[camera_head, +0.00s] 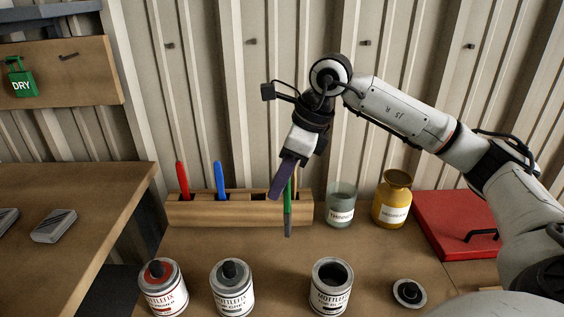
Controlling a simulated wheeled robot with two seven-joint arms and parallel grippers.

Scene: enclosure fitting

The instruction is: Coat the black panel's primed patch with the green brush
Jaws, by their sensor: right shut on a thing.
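The green brush (288,212) hangs upright, tip down, in front of the wooden brush rack (190,212). My right gripper (284,180) is shut on its upper part, and its dark fingers hide some of the handle. The brush tip shows at about the height of the rack's lower edge. I cannot tell whether the brush is clear of the rack. An open can (331,296) with dark contents stands in front of the rack, right of the brush tip. I cannot make out the black panel or its primed patch. My left gripper is not in view.
A red brush (182,180) and a blue brush (219,180) stand in the rack. Two cans with lids (162,290) (232,290), a loose lid (409,292), a glass jar (341,205), a yellow bottle (393,200) and a red case (455,222) surround the bench's clear middle.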

